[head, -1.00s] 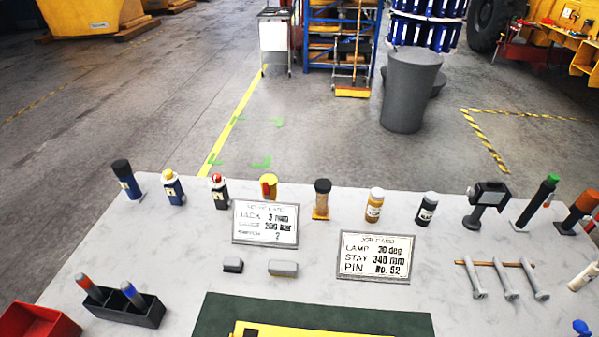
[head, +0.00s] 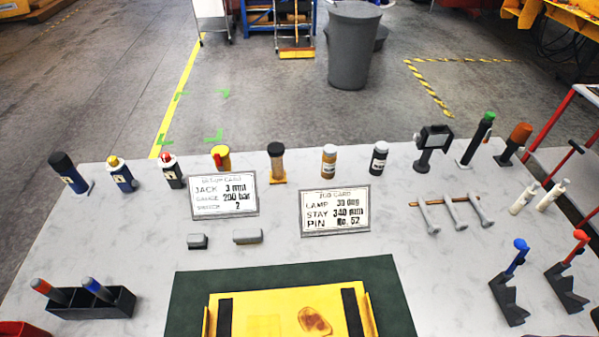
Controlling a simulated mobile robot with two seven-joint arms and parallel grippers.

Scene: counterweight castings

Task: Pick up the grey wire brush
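I cannot make out a clear wire brush in the head view. Two small grey blocks lie on the table below the left card: a darker, shorter block (head: 197,241) and a lighter, longer block (head: 247,236). They lie apart, and I cannot tell whether either is the brush. A black holder (head: 97,304) at the left has a red-ended and a blue-ended dark handle leaning in it; what is at their lower ends is hidden. Neither of my grippers is in view.
A yellow tray-like part (head: 280,302) lies on a green mat (head: 190,290) at the front. Bottles, a lamp (head: 432,146) and two cards line the back. Several bolts (head: 453,212) lie at right, near blue- and red-topped stands (head: 510,290). Bare table surrounds the grey blocks.

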